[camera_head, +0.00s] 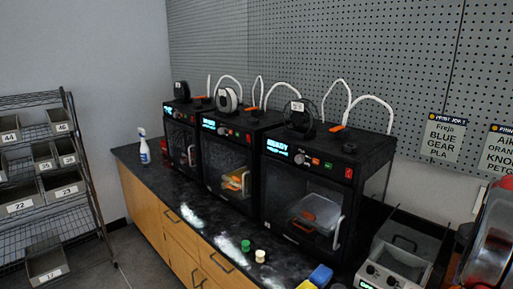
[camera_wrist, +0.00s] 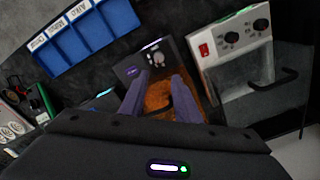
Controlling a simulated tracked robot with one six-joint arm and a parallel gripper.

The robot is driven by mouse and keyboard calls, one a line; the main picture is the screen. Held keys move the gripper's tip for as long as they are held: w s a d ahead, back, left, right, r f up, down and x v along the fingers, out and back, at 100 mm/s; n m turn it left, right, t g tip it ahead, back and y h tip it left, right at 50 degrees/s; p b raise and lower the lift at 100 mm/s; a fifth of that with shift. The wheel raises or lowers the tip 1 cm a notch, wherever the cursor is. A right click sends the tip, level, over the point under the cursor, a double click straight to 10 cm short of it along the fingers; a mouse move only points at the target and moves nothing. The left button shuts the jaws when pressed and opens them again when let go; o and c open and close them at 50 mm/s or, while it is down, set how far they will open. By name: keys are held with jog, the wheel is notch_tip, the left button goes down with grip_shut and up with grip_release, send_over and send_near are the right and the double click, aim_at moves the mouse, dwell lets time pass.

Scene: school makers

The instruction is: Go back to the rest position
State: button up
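My gripper (camera_wrist: 160,78) shows in the wrist view with its two purple-grey fingers apart. It is open, and I see nothing clasped between the fingers. Behind the fingers is a dark device (camera_wrist: 130,68) with a small purple light, a knob and an orange inside. How far the fingertips are from it I cannot tell. I cannot make out my gripper in the head view.
Three black printers (camera_head: 320,165) stand on the dark counter (camera_head: 190,215). A spray bottle (camera_head: 144,150) is at its far end. A wire rack (camera_head: 75,160) with bins stands left. A white-fronted machine with knobs (camera_wrist: 222,45) and a blue compartment tray (camera_wrist: 85,38) are near my gripper.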

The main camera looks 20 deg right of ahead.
jog(key=w+a+r+n+t, duration=0.15)
jog(key=a+n, duration=0.25)
jog(key=a, duration=0.5)
jog(key=w+a+n+h, duration=0.1)
jog(key=w+a+n, duration=0.2)
jog(key=a, duration=0.6)
jog(key=w+a+r+n, duration=0.15)
jog(key=a+n, duration=0.25)
jog(key=a, duration=0.5)
jog(key=s+a+r+n+t, duration=0.1)
jog(key=a+n, duration=0.3)
jog(key=a, duration=0.8)
jog(key=s+a+r+n+t+y, duration=0.1)
jog(key=a+r+n+t, duration=0.2)
jog(key=a, duration=0.9)
jog(key=shift+s+a+n, duration=0.15)
jog(key=shift+s+n, duration=0.05)
jog(key=shift+n, duration=0.6)
jog(key=shift+s, duration=0.1)
